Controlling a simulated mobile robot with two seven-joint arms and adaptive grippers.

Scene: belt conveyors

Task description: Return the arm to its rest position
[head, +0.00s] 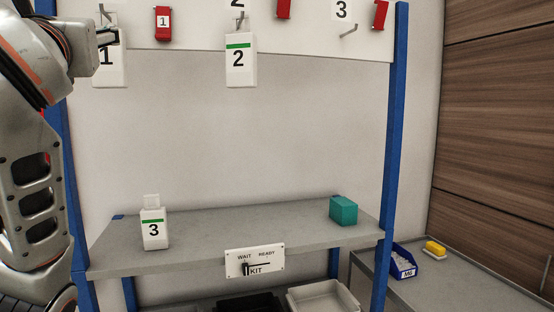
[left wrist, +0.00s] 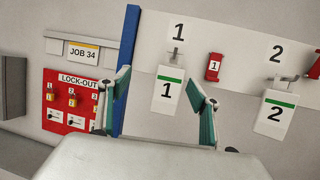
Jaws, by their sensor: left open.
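My left arm (head: 40,60) comes in from the left in the head view. My left gripper (head: 108,38) is at the upper left, in front of the tag 1 (head: 108,70) and partly covering it. In the left wrist view the gripper (left wrist: 160,85) has its two teal-padded fingers spread, with nothing held between them. Tag 1 (left wrist: 167,92) hangs from its hook under the number 1, seen between the fingers and apart from them. Tag 2 (head: 240,62) hangs under its own number. My right gripper is not in view.
A white tag 3 (head: 154,230) stands on the grey shelf (head: 250,225), with a teal block (head: 343,210) at its right. Hook 3 (head: 348,31) is empty. A blue post (left wrist: 129,60) and a red lock-out board (left wrist: 65,100) are to the left. The shelf's middle is clear.

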